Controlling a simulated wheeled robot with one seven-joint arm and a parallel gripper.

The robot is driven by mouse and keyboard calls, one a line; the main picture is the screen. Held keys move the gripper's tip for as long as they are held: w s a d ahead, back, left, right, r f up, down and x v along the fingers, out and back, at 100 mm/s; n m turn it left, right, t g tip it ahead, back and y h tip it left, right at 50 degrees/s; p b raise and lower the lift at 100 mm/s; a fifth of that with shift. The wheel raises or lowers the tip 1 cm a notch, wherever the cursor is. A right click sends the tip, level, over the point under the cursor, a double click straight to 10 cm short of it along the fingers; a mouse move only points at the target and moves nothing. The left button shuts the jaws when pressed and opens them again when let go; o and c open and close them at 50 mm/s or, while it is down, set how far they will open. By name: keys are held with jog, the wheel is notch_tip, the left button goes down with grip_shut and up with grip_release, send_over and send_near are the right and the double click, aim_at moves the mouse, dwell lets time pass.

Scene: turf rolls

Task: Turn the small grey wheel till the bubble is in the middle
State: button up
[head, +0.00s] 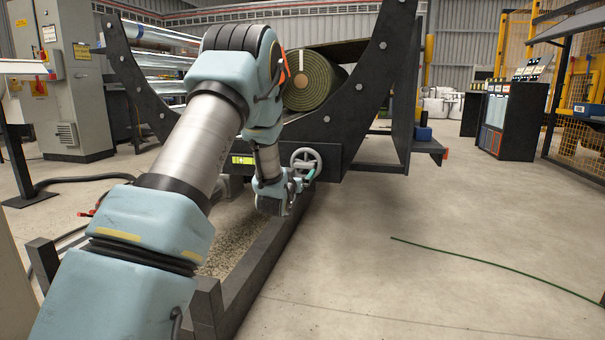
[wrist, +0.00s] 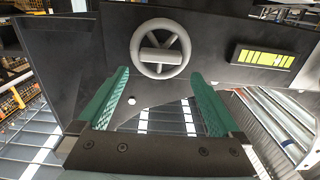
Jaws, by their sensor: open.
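The small grey wheel (wrist: 137,47) has a rim and a crossbar and sits on a dark plate; the head view shows it (head: 306,151) on the frame's front beam. The level (wrist: 265,58) has a yellow-green window with dark marks, to the wheel's right in the wrist view; it also shows left of the wheel in the head view (head: 243,160). A paler spot, perhaps the bubble, seems right of the window's middle in the wrist view, but is too small to be sure. My gripper (wrist: 160,74) is open, its green fingers apart and empty, just below the wheel in that view.
The dark cradle frame (head: 365,92) holds a green turf roll (head: 312,82). A grey cabinet (head: 75,90) stands at the left. A thin green hose or cable (head: 480,259) lies on the open floor at the right.

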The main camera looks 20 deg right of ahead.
aim_at(303, 166)
jog(key=b+x, duration=0.1)
jog(key=x, duration=0.6)
jog(key=shift+f+b, duration=0.15)
jog(key=shift+b, duration=0.25)
jog(key=shift+c, duration=0.4)
jog(key=c, duration=1)
jog(key=shift+a, duration=0.1)
